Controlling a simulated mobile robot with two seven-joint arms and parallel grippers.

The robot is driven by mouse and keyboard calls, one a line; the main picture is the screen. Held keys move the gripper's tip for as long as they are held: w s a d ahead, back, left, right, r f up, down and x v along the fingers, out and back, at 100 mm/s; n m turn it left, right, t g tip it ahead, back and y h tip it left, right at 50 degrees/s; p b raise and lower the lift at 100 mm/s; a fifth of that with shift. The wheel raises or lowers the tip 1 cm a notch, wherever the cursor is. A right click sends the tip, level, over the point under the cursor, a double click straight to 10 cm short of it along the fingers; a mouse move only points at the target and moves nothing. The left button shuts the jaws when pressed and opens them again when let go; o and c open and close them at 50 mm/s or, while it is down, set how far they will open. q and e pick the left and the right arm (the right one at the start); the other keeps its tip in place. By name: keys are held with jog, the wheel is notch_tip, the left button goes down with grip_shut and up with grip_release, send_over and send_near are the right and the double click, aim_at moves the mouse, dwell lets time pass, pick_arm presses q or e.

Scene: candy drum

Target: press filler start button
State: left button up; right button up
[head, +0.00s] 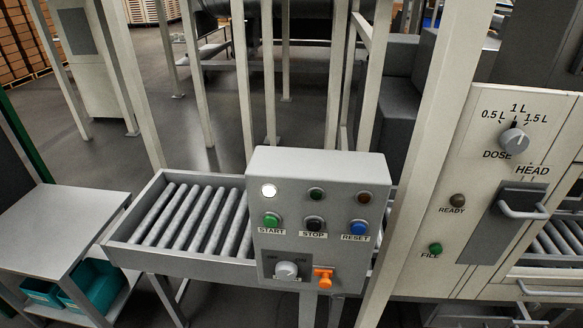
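A grey control box (309,212) stands in the middle of the head view. It carries a green START button (271,219), a black STOP button (314,223) and a blue RESET button (360,227). The lamp (269,190) above START is lit white; the other two lamps look dark. A beige panel (480,150) at the right has a DOSE knob (514,141) pointing up near 1 L, a dim READY lamp (457,200) and a green button (436,249) whose label reads like FILL. Neither gripper is in view.
A roller conveyor (190,214) runs behind the box. A grey knob (286,270) and an orange switch (324,277) sit low on the box. A HEAD handle (522,210) sticks out at right. A beige post (424,150) separates box and panel. A table (60,225) stands left.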

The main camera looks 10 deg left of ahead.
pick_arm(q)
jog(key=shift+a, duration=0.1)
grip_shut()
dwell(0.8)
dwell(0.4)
